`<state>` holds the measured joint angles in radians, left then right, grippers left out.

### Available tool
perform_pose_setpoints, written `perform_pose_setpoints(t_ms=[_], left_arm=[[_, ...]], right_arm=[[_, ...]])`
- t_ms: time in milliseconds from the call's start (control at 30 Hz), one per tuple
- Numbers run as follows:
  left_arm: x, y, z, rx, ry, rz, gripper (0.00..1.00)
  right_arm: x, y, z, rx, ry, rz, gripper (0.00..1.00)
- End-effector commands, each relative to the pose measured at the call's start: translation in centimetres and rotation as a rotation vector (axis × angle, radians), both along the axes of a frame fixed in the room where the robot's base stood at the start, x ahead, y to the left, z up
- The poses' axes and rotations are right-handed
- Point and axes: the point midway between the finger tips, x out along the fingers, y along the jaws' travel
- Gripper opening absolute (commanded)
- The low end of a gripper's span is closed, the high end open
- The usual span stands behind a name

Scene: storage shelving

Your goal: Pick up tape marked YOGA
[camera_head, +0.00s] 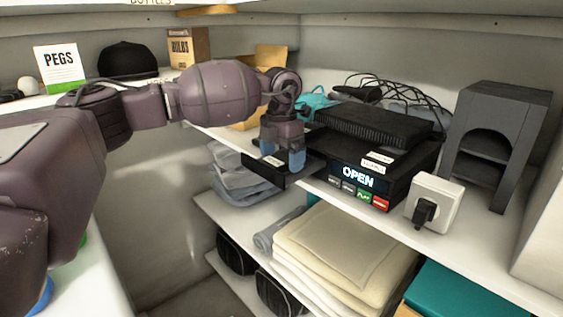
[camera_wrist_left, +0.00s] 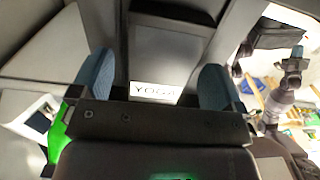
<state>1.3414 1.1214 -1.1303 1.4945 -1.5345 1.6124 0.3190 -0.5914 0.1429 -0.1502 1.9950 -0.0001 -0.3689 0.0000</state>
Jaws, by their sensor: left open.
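A black tape (camera_head: 263,171) with a small white label lies at the shelf's front edge, left of the black player, in the head view. In the left wrist view a white label (camera_wrist_left: 154,90) reading YOGA shows between my fingers. My left gripper (camera_head: 283,160) is open, its blue fingers pointing down at the tape. In the left wrist view the blue fingertips (camera_wrist_left: 155,72) stand wide apart, either side of the label. I cannot tell whether they touch the tape. What seems to be my right gripper (camera_wrist_left: 292,68) shows small in the left wrist view; its jaw state is unclear.
The black player (camera_head: 330,176) shows OPEN, with labelled black items on top. A white plug box (camera_head: 434,203) and a dark arched stand (camera_head: 496,145) are to its right. Cables (camera_head: 395,88) lie behind. Folded cream towels (camera_head: 345,250) lie on the shelf below.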

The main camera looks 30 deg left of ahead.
Motion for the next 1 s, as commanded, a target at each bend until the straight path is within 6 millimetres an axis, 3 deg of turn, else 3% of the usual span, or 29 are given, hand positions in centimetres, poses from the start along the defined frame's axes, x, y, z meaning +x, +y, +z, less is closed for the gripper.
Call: perform_pose_setpoints(t_ms=[133, 500, 767, 1000], left_arm=[[0.0, 0.0, 0.1, 0.0, -0.001, 0.0, 0.94], [0.0, 0.0, 0.1, 0.0, -0.001, 0.0, 0.38], [0.0, 0.0, 0.4, -0.001, -0.002, 0.0, 0.37], [0.1, 0.0, 3.5, -0.002, -0.005, 0.001, 0.37]], right_arm=[[-0.2, 0.0, -0.2, 0.0, 0.006, -0.002, 0.0], [-1.2, -0.2, -0.9, 0.0, 0.028, -0.007, 0.0], [-1.0, -0.2, -0.7, 0.0, 0.022, -0.006, 0.0], [-0.3, 0.0, -0.2, 0.0, 0.006, -0.002, 0.0]])
